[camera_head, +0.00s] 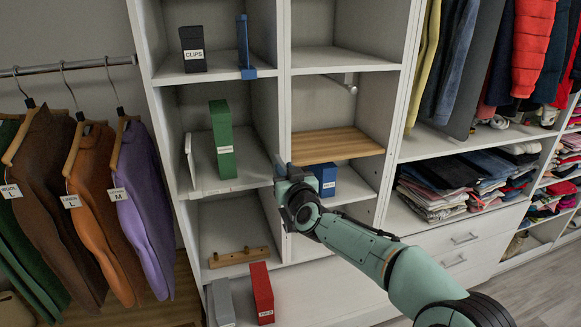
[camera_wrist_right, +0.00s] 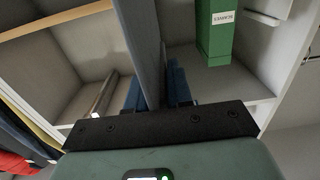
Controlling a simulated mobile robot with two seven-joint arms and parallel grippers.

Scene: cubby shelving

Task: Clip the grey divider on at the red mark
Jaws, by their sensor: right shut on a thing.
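My right gripper (camera_head: 290,187) is in front of the upright between the middle cubbies, shut on the grey divider (camera_head: 279,165). Little of the divider shows past the gripper in the head view. In the right wrist view a grey panel, seemingly the divider (camera_wrist_right: 138,40), stands between the dark blue fingers (camera_wrist_right: 157,92). I cannot tell whether it touches the shelf edge. My left gripper is not in view.
A green box (camera_head: 222,140) and a pale upright plate (camera_head: 190,158) stand in the middle-left cubby. A blue box (camera_head: 324,178) is right of my gripper. A blue divider (camera_head: 244,48) and a black CLIPS box (camera_head: 192,49) are above. A wooden board (camera_head: 335,145) spans the right cubby.

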